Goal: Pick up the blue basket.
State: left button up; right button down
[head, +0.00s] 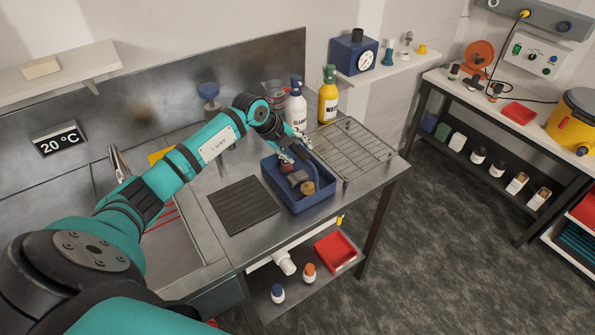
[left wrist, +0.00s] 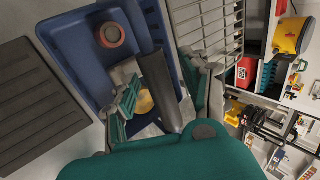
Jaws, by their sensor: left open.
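The blue basket (head: 309,203) stands on the steel bench, between a dark ribbed mat and a wire rack. It holds a few small items, among them a brownish round one. In the left wrist view the basket (left wrist: 62,38) fills the upper left, with a reddish-capped round item (left wrist: 111,35) inside. My left gripper (head: 290,158) is at the basket's far side, over its rim. In the left wrist view its fingers (left wrist: 165,98) are apart, with part of the basket and a dark grey piece between them. Contact with the rim cannot be told. My right gripper is not in view.
The ribbed mat (head: 243,204) lies left of the basket and the wire rack (head: 358,148) right of it. A white bottle (head: 296,108) and a yellow bottle (head: 328,100) stand behind. A sink (head: 165,235) is at left. A red tray (head: 336,251) sits on the lower shelf.

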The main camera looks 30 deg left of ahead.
pick_arm(q)
jog(key=shift+c, duration=0.3)
grip_shut()
jog(key=shift+r, duration=0.1)
